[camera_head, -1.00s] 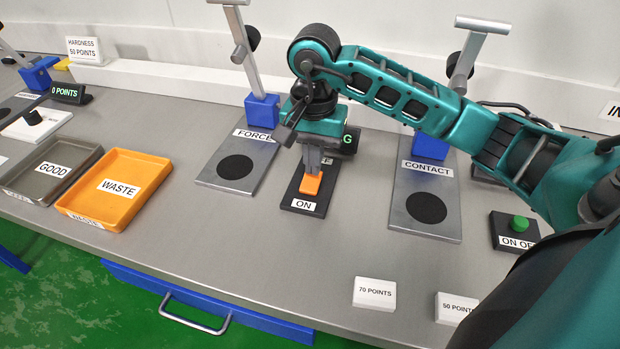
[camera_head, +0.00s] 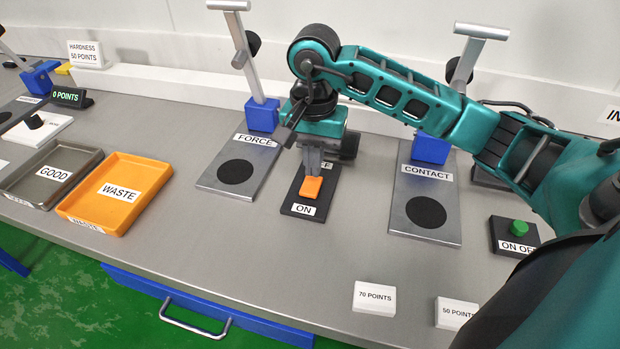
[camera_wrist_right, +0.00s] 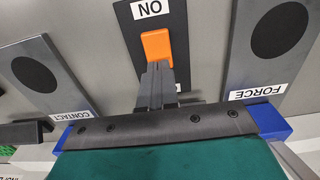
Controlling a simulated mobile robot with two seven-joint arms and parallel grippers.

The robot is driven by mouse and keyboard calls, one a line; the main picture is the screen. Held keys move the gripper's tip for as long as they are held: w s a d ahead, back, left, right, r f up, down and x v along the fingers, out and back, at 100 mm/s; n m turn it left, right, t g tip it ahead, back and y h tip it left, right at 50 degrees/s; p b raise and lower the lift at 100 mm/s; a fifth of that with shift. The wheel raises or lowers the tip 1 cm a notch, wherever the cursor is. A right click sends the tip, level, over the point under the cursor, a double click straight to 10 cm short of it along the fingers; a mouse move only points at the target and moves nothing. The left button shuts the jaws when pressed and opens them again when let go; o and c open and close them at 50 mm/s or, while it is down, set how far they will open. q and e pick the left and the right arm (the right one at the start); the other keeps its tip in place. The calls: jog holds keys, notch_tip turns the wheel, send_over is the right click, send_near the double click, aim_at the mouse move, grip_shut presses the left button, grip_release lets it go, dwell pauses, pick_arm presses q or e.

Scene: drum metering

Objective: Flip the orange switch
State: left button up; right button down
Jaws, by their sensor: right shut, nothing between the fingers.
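The orange switch (camera_head: 311,188) sits on a black plate (camera_head: 298,209) with an ON label at its near end. A second label at the far end is partly hidden by my gripper. My right gripper (camera_head: 313,168) is shut and empty, pointing down at the far side of the switch. In the right wrist view, the fingertips (camera_wrist_right: 158,68) are right against or just beside the orange switch (camera_wrist_right: 157,45); I cannot tell whether they touch. My left gripper is not in view.
The FORCE stand (camera_head: 228,190) is left of the switch and the CONTACT stand (camera_head: 440,218) right. A green button (camera_head: 519,228) is further right. The orange WASTE tray (camera_head: 75,208) and grey GOOD tray (camera_head: 22,190) lie left. The table front is mostly clear, with small cards (camera_head: 374,298).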

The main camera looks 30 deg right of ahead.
jog(key=shift+r+p, duration=1.45)
jog(key=shift+r, duration=1.25)
